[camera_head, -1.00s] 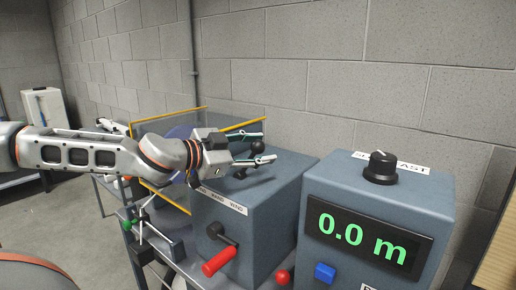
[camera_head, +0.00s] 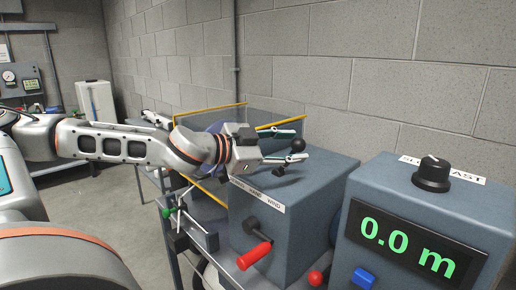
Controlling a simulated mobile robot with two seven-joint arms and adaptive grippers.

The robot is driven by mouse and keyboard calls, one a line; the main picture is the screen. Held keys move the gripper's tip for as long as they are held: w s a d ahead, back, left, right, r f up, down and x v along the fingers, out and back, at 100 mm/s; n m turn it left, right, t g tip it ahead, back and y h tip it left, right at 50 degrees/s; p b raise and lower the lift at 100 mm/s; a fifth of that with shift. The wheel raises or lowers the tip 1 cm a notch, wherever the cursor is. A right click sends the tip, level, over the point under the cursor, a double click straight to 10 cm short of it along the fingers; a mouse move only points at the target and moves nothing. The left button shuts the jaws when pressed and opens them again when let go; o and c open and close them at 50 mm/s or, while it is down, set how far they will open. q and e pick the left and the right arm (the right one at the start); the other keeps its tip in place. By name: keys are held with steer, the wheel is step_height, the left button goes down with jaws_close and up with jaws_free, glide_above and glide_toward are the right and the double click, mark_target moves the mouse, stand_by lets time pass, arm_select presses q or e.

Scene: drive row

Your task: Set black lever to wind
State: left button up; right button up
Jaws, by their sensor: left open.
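The black lever with a round ball knob (camera_head: 299,144) stands on top of the blue-grey winch box (camera_head: 325,180). A white label strip (camera_head: 258,195) along the box's front top edge carries several words; WIND is at its right end. The knob is above the right part of the box top, to the right of the lever's dark base. My left gripper (camera_head: 295,145) reaches in from the left, open, with one finger above and one below the knob's height. The knob shows between the fingertips; I cannot tell whether they touch it. My right gripper is not in view.
A red-handled crank (camera_head: 254,255) sticks out of the box front. A second box with a green 0.0 m display (camera_head: 408,243), a black dial (camera_head: 432,173) and a blue button (camera_head: 363,277) stands to the right. A clear yellow-edged guard (camera_head: 215,110) stands behind my left wrist.

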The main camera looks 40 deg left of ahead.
arm_select(q)
steer(key=v, duration=0.9)
steer(key=shift+s, duration=0.15)
stand_by(0.4)
stand_by(0.5)
